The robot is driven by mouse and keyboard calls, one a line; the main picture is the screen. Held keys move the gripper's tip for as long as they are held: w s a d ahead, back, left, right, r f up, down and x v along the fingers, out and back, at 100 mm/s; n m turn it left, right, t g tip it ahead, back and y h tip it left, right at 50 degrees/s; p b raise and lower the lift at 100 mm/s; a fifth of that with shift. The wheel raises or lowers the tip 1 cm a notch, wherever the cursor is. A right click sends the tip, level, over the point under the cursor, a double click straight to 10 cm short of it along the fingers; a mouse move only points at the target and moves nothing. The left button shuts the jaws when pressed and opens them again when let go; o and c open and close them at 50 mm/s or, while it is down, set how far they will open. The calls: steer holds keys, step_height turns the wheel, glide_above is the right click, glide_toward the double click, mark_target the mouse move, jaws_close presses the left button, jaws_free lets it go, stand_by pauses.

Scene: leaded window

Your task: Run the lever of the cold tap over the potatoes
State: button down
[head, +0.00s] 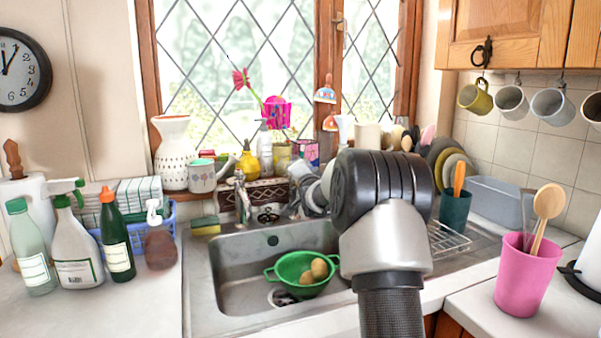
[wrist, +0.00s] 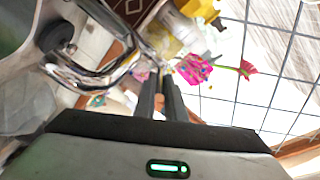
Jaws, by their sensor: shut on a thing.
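The chrome tap (head: 241,196) stands at the back of the sink in the head view. The potatoes (head: 319,268) lie in a green colander (head: 293,286) in the basin. My arm reaches over the sink's right side, and its far end is beside the tap. In the wrist view, the chrome tap (wrist: 92,76) comes in from the left to the fingertips. My gripper (wrist: 160,74) is shut on a thin chrome part there, which looks like the cold tap's lever. The held part is mostly hidden between the fingers. I see no clear stream of water.
A sponge (head: 206,226) lies left of the tap. Spray bottles (head: 76,250) stand left of the sink. A dish rack (head: 450,241) and a pink utensil pot (head: 523,277) stand right.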

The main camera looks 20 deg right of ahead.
steer(key=c, duration=1.8)
jaws_free()
steer(key=shift+s, duration=0.1)
steer(key=p+v, duration=0.1)
steer(key=v, duration=1.6)
steer(key=shift+s, duration=0.15)
steer(key=shift+a, duration=0.1)
